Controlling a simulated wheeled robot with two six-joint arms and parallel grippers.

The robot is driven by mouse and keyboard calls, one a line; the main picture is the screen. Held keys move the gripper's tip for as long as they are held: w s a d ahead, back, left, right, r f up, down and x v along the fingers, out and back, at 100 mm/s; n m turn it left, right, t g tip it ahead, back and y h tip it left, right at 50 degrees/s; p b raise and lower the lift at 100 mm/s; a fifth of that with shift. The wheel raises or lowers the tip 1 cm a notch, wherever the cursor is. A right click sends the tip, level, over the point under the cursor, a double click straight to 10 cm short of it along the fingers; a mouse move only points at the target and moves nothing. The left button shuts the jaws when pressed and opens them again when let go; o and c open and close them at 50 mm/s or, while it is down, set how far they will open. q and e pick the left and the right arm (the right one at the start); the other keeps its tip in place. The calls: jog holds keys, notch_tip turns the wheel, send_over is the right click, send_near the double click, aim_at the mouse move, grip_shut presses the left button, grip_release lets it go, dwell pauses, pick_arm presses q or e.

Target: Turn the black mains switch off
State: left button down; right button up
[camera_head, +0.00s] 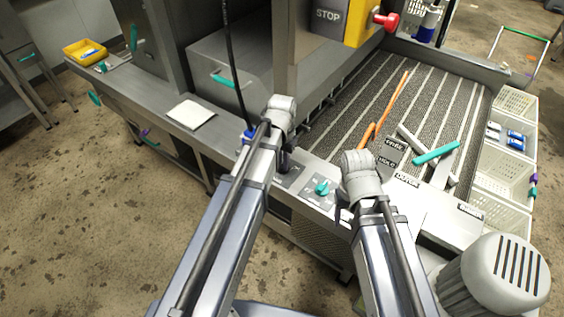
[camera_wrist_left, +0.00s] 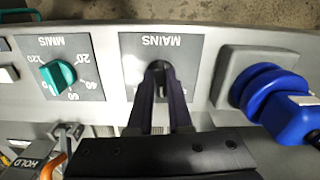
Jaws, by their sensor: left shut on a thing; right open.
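The black mains switch (camera_wrist_left: 158,67) sits on a grey plate marked MAINS (camera_wrist_left: 187,48), upside down in the left wrist view. My left gripper (camera_wrist_left: 161,82) is shut on the switch, with its dark fingers on either side of it. The fingers hide most of the switch, so its exact setting cannot be read. In the head view my left gripper (camera_head: 284,164) reaches down to the front panel, and the switch is hidden behind it. My right gripper (camera_head: 342,212) is low beside the panel, right of the left one, mostly hidden by its own wrist; it holds nothing visible.
A HOLD lever (camera_wrist_left: 68,135) is close by. White baskets (camera_head: 505,170) line the conveyor's right side. A black cable (camera_head: 235,70) hangs left of my left arm.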

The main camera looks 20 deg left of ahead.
pick_arm(q)
jog(key=n, duration=0.3)
jog(key=shift+d+n, duration=0.15)
jog(key=shift+n, duration=0.25)
jog(key=shift+d+n, duration=0.1)
jog(key=shift+n, duration=1.8)
jog(key=c, duration=0.8)
grip_release()
jog(key=shift+c, duration=0.2)
jog(key=shift+r, duration=0.15)
pick_arm(e)
jog(key=shift+r, duration=0.1)
pick_arm(q)
notch_tip(320, 180, up, 8)
jog(key=p, duration=0.8)
jog(key=shift+f, duration=0.2)
pick_arm(e)
notch_tip(320, 180, up, 8)
jog(key=shift+f, duration=0.2)
